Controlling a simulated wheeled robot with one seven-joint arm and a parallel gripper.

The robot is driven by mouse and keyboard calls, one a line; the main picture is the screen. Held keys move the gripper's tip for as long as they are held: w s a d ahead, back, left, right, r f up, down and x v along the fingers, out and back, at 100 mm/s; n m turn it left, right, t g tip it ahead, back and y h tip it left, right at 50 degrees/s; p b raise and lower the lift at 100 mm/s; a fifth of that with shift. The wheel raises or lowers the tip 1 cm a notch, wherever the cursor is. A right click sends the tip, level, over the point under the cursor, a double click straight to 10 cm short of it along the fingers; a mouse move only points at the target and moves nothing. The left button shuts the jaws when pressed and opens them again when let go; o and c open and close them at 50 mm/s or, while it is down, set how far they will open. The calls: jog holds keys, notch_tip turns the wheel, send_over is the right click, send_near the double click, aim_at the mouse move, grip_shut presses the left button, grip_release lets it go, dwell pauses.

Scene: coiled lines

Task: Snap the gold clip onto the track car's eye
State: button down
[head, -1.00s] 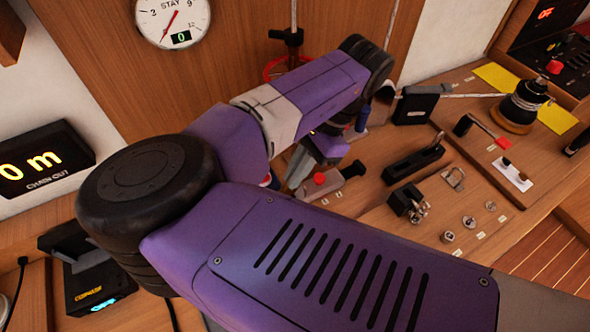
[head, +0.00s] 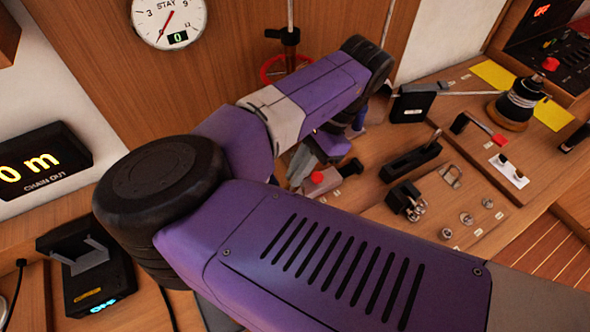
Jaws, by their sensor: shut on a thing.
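My gripper (head: 303,168) shows only in part at the end of my bent purple arm, low over the wooden console. Its grey fingers are closed together, and what they hold is hidden from this view. I cannot make out the gold clip. I cannot pick out the track car's eye for certain either. A black rail-like fitting (head: 411,161) lies on the console right of my gripper. A grey fitting with a red knob (head: 317,177) and a black handle sits right beside my fingers.
Metal shackles (head: 451,176) and small studs stand on the console to the right. A rope-wound winch drum (head: 519,102) is farther right, its line running left to a black box (head: 412,103). A red ring (head: 280,70) is behind my wrist.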

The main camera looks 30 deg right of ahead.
jog(key=shift+d+f, duration=0.4)
jog(key=shift+d, duration=0.3)
jog(key=shift+d+r+p, duration=0.2)
jog(key=shift+d+p, duration=0.25)
jog(key=shift+d, duration=0.25)
dwell(0.4)
jog(key=shift+r+p, duration=0.85)
jog(key=shift+p, duration=0.05)
dwell(0.5)
jog(key=c, duration=1.5)
grip_release()
jog(key=v, duration=0.7)
jog(key=shift+d+r, duration=0.2)
jog(key=shift+r, duration=0.15)
